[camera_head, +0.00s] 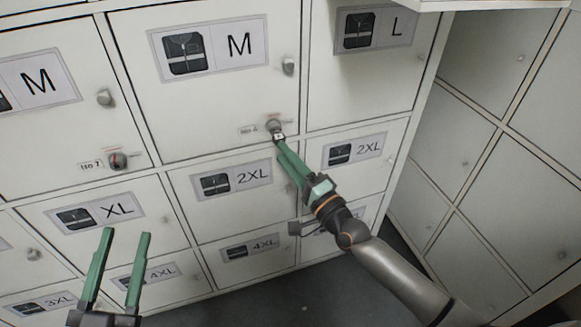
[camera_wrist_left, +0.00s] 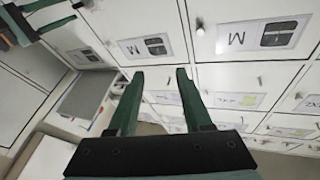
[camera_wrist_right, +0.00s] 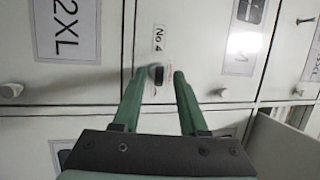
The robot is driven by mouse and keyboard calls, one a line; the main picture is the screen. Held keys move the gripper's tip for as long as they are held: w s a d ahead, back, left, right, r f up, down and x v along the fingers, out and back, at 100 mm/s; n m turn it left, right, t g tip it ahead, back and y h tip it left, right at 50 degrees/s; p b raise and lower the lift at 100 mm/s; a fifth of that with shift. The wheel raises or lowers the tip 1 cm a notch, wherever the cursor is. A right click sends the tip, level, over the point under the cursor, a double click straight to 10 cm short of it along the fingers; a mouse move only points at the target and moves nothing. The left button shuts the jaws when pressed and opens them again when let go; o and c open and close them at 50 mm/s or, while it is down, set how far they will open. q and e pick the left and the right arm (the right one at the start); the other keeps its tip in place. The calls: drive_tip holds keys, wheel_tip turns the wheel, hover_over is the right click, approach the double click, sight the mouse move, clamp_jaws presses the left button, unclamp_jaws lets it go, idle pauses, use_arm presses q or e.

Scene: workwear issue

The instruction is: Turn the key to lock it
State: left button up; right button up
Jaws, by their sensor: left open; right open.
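A key with a dark head sits in the round lock (camera_head: 274,126) at the lower right corner of the large M locker door (camera_head: 205,115). The dark key head (camera_wrist_right: 157,74) shows in the right wrist view, below the No 4 label (camera_wrist_right: 158,39). My right gripper (camera_head: 281,143) is open at the lock. In the right wrist view its fingertips (camera_wrist_right: 162,71) stand either side of the key head; contact cannot be told. My left gripper (camera_head: 126,233) is open and empty, in front of the XL door (camera_head: 150,232), away from the key.
Another lock (camera_head: 117,161) with a dark key-like piece and a No 7 label is on the left M door. Round knobs (camera_head: 288,65) stick out from several doors. More lockers (camera_head: 480,110) stand at right, and dark floor (camera_head: 270,300) shows below.

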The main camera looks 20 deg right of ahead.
use_arm(q)
wheel_tip(320, 180, up, 6)
drive_tip(key=s+m+t+h, duration=0.1)
drive_tip(key=s+m+h, duration=0.1)
drive_tip(key=h, duration=0.1)
drive_tip(key=shift+s+d+t+b, duration=0.2)
drive_tip(key=shift+d+t+b, duration=0.1)
drive_tip(key=shift+t+b, duration=0.1)
use_arm(e)
drive_tip(key=shift+w+r, duration=0.25)
drive_tip(key=shift+w, duration=0.7)
drive_tip(key=shift+w+r, duration=0.2)
drive_tip(key=shift+w, duration=0.7)
drive_tip(key=shift+c, duration=0.3)
drive_tip(key=c, duration=0.6)
use_arm(q)
drive_tip(key=shift+f, duration=0.3)
use_arm(e)
clamp_jaws()
use_arm(q)
drive_tip(key=shift+f, duration=0.1)
use_arm(e)
drive_tip(key=shift+w+r, duration=0.1)
drive_tip(key=shift+r, duration=0.15)
